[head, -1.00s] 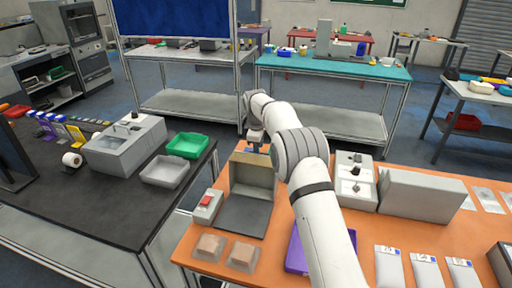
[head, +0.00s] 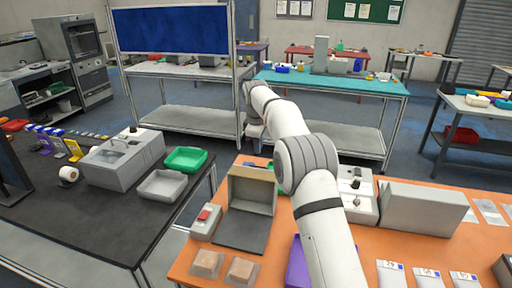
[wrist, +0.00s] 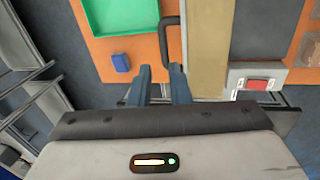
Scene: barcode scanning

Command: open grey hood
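The grey hood (head: 252,190) stands on the orange table in the head view. It is tilted up at the back of a dark flat plate (head: 240,232), and its inside faces me. In the wrist view, the hood's beige-grey side (wrist: 208,45) shows with a dark U-shaped handle (wrist: 163,40) beside it. My gripper (wrist: 161,70) is open, with blue-grey fingers apart. One end of the handle lies at the gap between the fingertips; I cannot tell whether they touch it. In the head view my gripper is behind the hood, mostly hidden by my arm.
A small box with a red button (head: 205,218) stands left of the plate. Two brown packages (head: 208,262) lie in front. A purple tray (head: 297,262) is partly behind my arm. The wrist view shows a green tray (wrist: 120,15) and a blue block (wrist: 120,62) near my fingers.

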